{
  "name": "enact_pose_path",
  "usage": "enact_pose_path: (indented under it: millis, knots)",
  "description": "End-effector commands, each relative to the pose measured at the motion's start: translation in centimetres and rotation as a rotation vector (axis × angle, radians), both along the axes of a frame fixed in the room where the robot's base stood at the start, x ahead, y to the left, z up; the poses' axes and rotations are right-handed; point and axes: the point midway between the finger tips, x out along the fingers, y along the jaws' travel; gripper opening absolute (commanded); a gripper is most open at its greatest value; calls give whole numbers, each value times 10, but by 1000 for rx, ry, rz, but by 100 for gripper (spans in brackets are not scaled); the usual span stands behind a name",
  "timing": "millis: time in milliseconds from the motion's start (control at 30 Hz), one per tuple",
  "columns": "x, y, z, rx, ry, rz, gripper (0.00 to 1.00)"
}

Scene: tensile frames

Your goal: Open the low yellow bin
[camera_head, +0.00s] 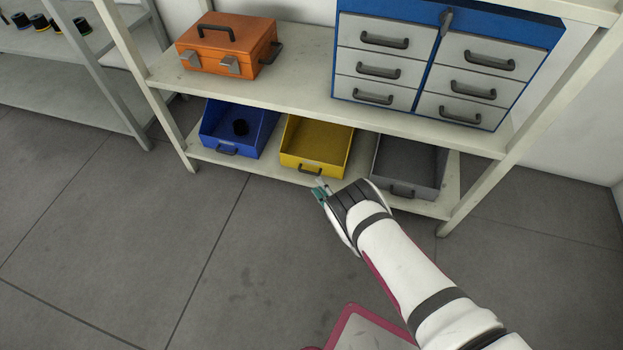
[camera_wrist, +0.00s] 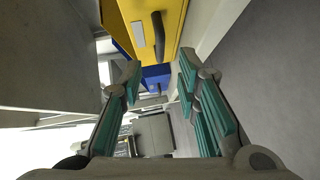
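The low yellow bin (camera_head: 318,146) sits on the bottom shelf, between a blue bin and a grey bin. It is open-topped and looks empty, with a dark handle (camera_head: 309,169) on its front. My gripper (camera_head: 321,187) is just in front of the bin, near the right end of the handle in the head view. In the wrist view the yellow front (camera_wrist: 146,30) and its dark handle (camera_wrist: 159,36) lie ahead of the fingers.
The blue bin (camera_head: 222,131) holds a small black object. The grey bin (camera_head: 408,166) stands at right. Above, the upper shelf (camera_head: 300,75) carries an orange toolbox (camera_head: 228,45) and a blue drawer cabinet (camera_head: 428,70). The floor (camera_head: 200,260) in front is clear.

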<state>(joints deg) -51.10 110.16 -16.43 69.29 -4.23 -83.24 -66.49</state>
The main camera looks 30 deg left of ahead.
Motion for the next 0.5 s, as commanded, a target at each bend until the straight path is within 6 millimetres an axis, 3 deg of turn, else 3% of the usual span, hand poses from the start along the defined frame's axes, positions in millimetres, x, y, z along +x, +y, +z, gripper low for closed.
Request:
enact_pose_path:
  millis: [200,500]
  knots:
    - [21,35,-8,3,-4,1,30]
    - [35,58,-10,0,0,0,30]
